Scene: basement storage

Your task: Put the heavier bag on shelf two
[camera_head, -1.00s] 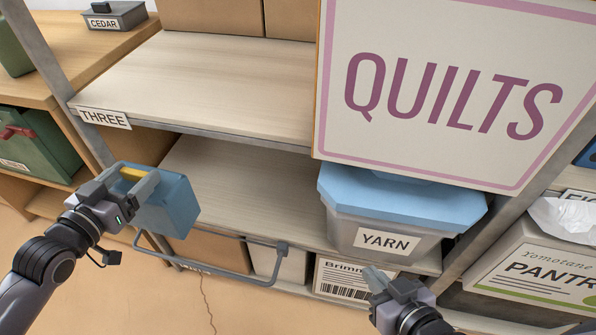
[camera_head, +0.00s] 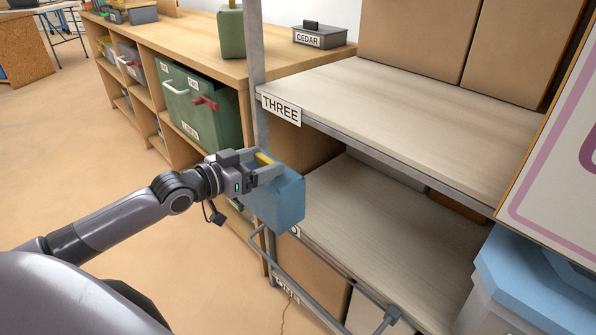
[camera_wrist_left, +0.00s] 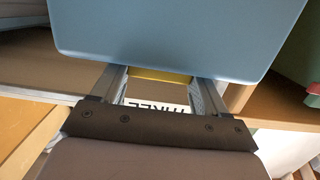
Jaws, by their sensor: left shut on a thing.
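A blue bag (camera_head: 278,203) with a yellow handle (camera_head: 264,158) hangs from my left gripper (camera_head: 268,170), whose fingers are shut on the handle. In the left wrist view the bag's smooth blue side (camera_wrist_left: 175,35) fills the top, with the yellow handle (camera_wrist_left: 160,76) between the fingers. The bag is at the left end of the lower shelf board (camera_head: 400,235), in front of the corner post. Its label is mostly hidden behind the bag, with only an "O" showing. The board above is labelled THREE (camera_head: 281,108). My right gripper is out of view.
The lower board's left and middle are bare. A blue-lidded bin (camera_head: 530,275) stands at its right, below a large sign board (camera_head: 560,170). A grey rail (camera_head: 300,285) runs along the front. A wooden cabinet with a green box (camera_head: 200,110) stands left.

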